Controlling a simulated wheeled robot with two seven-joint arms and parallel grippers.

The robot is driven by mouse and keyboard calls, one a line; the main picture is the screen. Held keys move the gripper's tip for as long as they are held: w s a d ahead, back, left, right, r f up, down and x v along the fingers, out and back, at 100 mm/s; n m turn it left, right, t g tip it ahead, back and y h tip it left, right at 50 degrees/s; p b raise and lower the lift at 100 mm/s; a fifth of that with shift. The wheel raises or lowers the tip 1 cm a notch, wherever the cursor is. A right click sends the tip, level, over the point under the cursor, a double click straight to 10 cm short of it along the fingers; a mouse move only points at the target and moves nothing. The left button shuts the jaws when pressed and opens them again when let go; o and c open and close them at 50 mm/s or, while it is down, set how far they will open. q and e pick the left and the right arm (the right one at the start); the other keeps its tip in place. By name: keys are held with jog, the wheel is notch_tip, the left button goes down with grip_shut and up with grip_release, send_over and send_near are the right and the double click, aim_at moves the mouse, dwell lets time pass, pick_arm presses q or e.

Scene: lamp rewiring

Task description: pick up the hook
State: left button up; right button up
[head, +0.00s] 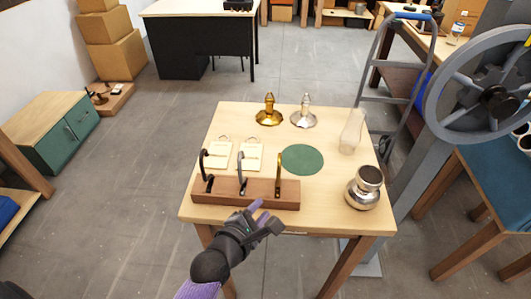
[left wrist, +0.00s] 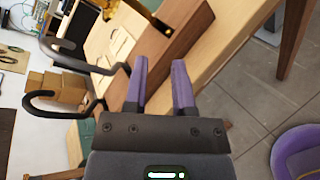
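Three hooks stand in a row on a wooden block (head: 256,196) at the table's front: a dark hook (head: 203,164) on the left, a dark grey hook (head: 240,166) in the middle and a brass hook (head: 279,170) on the right. In the left wrist view, the two dark hooks, black (left wrist: 42,95) and grey (left wrist: 70,62), curve in from the left; the brass one (left wrist: 145,13) is cut off at the top. My left gripper (head: 265,215) is at the table's front edge, just before the block. Its purple fingers (left wrist: 161,65) are apart and empty. My right gripper is not visible.
The wooden table (head: 340,193) also holds two cards (head: 218,155), a green disc (head: 303,159), gold (head: 269,111) and silver (head: 304,112) lamp fittings, a clear glass piece (head: 351,130) and a shiny metal pot (head: 365,188). A large grey wheel (head: 437,95) stands at the right.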

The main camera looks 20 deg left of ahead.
aim_at(278, 182)
pick_arm(q)
jog(key=shift+n, duration=0.3)
jog(key=w, duration=0.1)
jog(key=w+b, duration=0.1)
jog(key=w, duration=0.3)
jog(key=shift+d+b, duration=0.25)
jog(key=shift+b, duration=0.15)
jog(key=b+x, duration=0.1)
jog(key=x, duration=0.4)
jog(key=shift+a+b, duration=0.1)
jog(key=shift+b, duration=0.3)
jog(key=shift+w, duration=0.2)
jog(key=shift+r, duration=0.15)
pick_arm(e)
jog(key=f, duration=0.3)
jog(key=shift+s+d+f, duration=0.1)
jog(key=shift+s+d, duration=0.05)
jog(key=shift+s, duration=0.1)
pick_arm(q)
grip_shut()
